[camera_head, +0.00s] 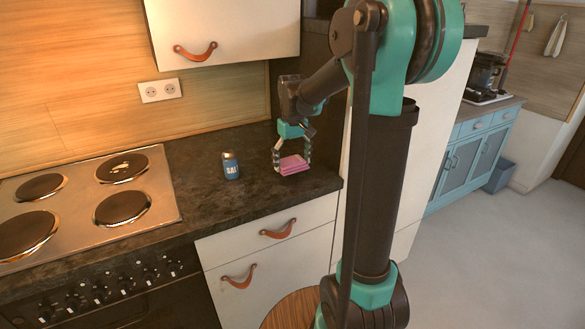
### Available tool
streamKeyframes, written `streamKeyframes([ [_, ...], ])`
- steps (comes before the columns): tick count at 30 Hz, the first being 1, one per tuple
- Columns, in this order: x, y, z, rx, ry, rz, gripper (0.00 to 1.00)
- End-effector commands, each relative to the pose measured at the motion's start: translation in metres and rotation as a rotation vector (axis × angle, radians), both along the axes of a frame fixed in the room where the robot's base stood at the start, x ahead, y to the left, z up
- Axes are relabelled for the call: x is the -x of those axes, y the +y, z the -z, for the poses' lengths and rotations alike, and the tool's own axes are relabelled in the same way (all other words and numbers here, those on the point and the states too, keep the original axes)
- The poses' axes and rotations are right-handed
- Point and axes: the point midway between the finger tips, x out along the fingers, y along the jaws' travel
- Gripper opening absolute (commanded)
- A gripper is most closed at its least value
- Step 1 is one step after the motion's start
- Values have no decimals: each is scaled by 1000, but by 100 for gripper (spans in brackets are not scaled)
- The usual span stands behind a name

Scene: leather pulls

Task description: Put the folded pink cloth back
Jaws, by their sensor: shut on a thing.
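The folded pink cloth (293,164) is at the right end of the dark countertop, near its front edge. My gripper (291,167) points down over the cloth, with a finger on each side of it, and is shut on it. I cannot tell whether the cloth rests on the countertop or is held just above it. Parts of the cloth's sides are hidden behind the fingers.
A stove (80,205) is further left. A wall cabinet (220,28) hangs above, and drawers (265,235) are below.

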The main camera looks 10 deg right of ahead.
Motion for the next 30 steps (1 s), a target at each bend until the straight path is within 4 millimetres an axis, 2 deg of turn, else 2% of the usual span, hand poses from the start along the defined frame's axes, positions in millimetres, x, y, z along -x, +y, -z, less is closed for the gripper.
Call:
streamKeyframes([
  [3, 0, 0, 16, 0, 0, 0, 43],
  [6, 0, 0, 21, 0, 0, 0, 43],
  [17, 0, 0, 25, 0, 0, 0, 43],
  [18, 0, 0, 24, 0, 0, 0, 90],
  [21, 0, 0, 24, 0, 0, 0, 100],
  [30, 0, 0, 24, 0, 0, 0, 100],
])
